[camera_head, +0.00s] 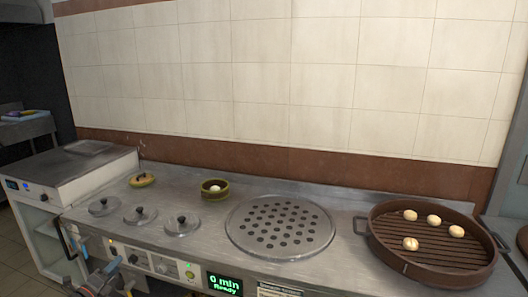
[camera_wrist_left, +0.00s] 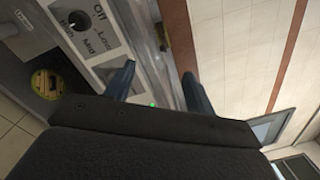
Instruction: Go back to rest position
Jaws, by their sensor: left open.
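My left gripper (camera_head: 99,259) is at the lower left of the head view, in front of the counter's front panel. Its two blue-grey fingers stand apart with nothing between them. In the left wrist view the open fingers (camera_wrist_left: 159,74) show with the knob panel (camera_wrist_left: 92,42) beyond them. My right gripper is not in view.
A tiled wall (camera_head: 290,80) stands behind.

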